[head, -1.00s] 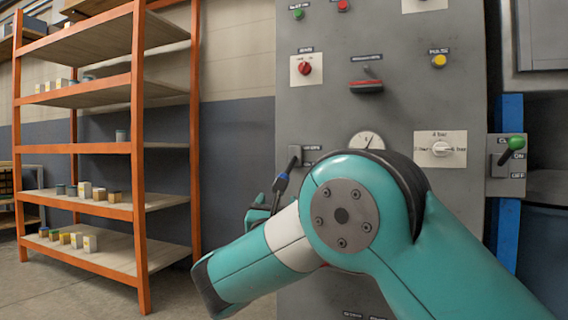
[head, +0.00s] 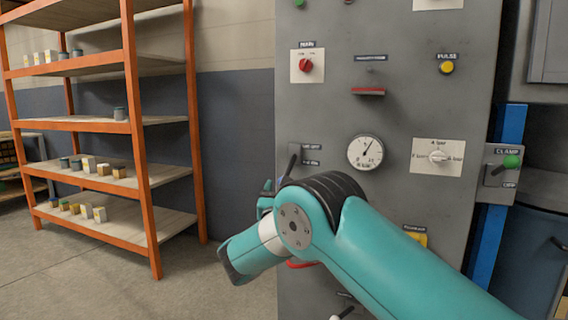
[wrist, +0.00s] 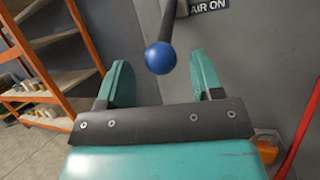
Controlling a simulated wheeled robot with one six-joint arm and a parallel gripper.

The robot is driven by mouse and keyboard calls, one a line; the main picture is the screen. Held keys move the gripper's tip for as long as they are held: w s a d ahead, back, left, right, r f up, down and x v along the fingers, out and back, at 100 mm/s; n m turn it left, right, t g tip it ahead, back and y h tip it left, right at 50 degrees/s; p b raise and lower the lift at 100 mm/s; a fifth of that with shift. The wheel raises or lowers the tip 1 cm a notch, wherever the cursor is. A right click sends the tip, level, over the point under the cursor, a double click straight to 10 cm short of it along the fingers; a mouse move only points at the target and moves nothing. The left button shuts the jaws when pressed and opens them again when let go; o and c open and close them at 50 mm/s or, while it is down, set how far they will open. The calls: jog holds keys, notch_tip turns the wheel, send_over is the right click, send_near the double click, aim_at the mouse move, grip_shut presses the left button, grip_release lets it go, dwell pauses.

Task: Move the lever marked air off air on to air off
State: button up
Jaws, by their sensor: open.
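The air lever (head: 291,166) is a dark rod on the grey panel, left of its two small labels. It slants down and to the left in the head view, where its end is hidden behind my arm. In the wrist view its blue ball knob (wrist: 160,58) hangs from the rod beside the AIR ON label (wrist: 207,4). My gripper (wrist: 162,74) is open, with the knob showing in the gap between its teal fingers. Neither finger visibly touches it. In the head view my gripper (head: 266,198) is mostly hidden by my arm.
A pressure gauge (head: 365,152), a red main switch (head: 305,65), a red-handled control (head: 368,91) and a white pressure selector (head: 437,157) sit on the panel. The clamp lever (head: 511,162) is at right. Orange shelving (head: 140,150) stands left, with open floor before it.

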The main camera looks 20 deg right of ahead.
aim_at(288, 171)
jog(key=p, duration=0.1)
jog(key=w+r+p, duration=0.1)
jog(key=p, duration=0.1)
jog(key=shift+w+d+r, duration=0.1)
jog(key=shift+w+d, duration=0.05)
jog(key=shift+d, duration=0.2)
jog(key=shift+w+d, duration=0.35)
jog(key=shift+w, duration=0.5)
jog(key=shift+w+d+r, duration=0.15)
jog(key=shift+w+r, duration=0.1)
jog(key=shift+w, duration=0.15)
